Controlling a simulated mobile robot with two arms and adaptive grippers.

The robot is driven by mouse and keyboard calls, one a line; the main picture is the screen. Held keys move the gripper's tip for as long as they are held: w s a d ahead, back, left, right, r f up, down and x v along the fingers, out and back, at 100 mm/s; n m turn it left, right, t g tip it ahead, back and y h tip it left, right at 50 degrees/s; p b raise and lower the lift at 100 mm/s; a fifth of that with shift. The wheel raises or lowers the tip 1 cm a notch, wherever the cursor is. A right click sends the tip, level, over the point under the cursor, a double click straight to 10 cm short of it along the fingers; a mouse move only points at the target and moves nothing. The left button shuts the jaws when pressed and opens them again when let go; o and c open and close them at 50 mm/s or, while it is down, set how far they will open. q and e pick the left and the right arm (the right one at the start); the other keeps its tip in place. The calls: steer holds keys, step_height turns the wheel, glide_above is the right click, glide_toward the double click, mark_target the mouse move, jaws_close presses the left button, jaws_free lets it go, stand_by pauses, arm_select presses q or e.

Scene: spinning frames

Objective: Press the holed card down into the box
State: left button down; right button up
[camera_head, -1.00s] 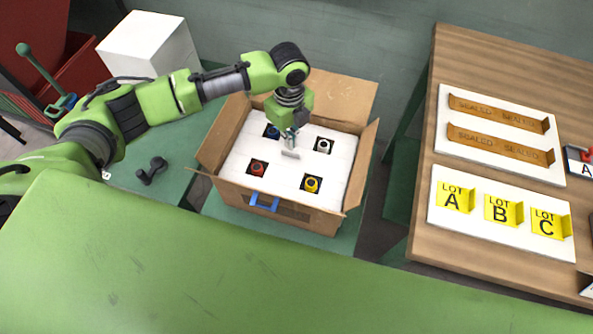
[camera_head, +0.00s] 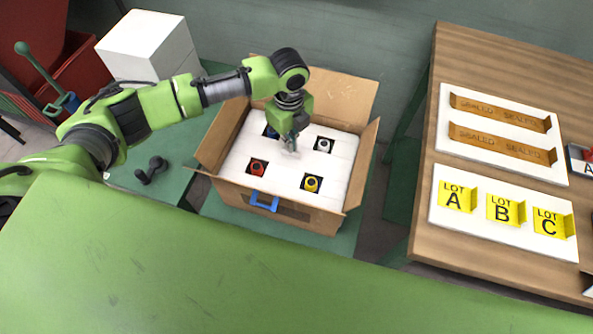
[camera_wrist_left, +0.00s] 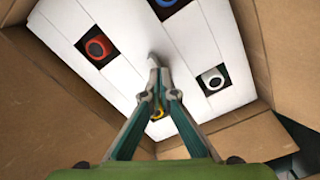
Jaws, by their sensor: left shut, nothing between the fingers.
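The white holed card (camera_head: 275,175) lies inside the open cardboard box (camera_head: 290,218), with its square holes around colored bobbin ends. In the head view a red one (camera_head: 257,167), a yellow one (camera_head: 311,183), a white one (camera_head: 323,144) and a partly hidden blue one (camera_head: 271,131) show. My left gripper (camera_head: 290,147) is shut and empty, pointing down at the middle of the card. In the left wrist view its fingertips (camera_wrist_left: 158,95) are together close over a small raised tab (camera_wrist_left: 154,61); I cannot tell whether they touch. My right gripper is out of view.
The box flaps (camera_head: 345,97) stand open around the card. A blue handle (camera_head: 263,201) is on the box's front. A wooden table (camera_head: 420,220) at right holds yellow lot labels (camera_head: 503,210) and seal strips (camera_head: 500,145). A white block (camera_head: 150,45) stands behind my left arm.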

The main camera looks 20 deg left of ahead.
arm_select(q)
steer(key=shift+f+b, duration=0.6)
steer(key=shift+f, duration=0.75)
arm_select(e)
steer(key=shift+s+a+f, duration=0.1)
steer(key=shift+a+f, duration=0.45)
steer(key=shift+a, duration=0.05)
arm_select(q)
steer(key=shift+r, duration=0.15)
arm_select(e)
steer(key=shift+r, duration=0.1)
arm_select(q)
step_height(320, 180, up, 4)
steer(key=p, duration=0.4)
step_height(320, 180, up, 4)
steer(key=p, duration=0.4)
steer(key=shift+f, duration=0.2)
steer(key=shift+r+p, duration=0.2)
steer(key=shift+p, duration=0.25)
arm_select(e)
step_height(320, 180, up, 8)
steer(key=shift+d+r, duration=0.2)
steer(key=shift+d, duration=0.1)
arm_select(q)
steer(key=shift+f, duration=0.1)
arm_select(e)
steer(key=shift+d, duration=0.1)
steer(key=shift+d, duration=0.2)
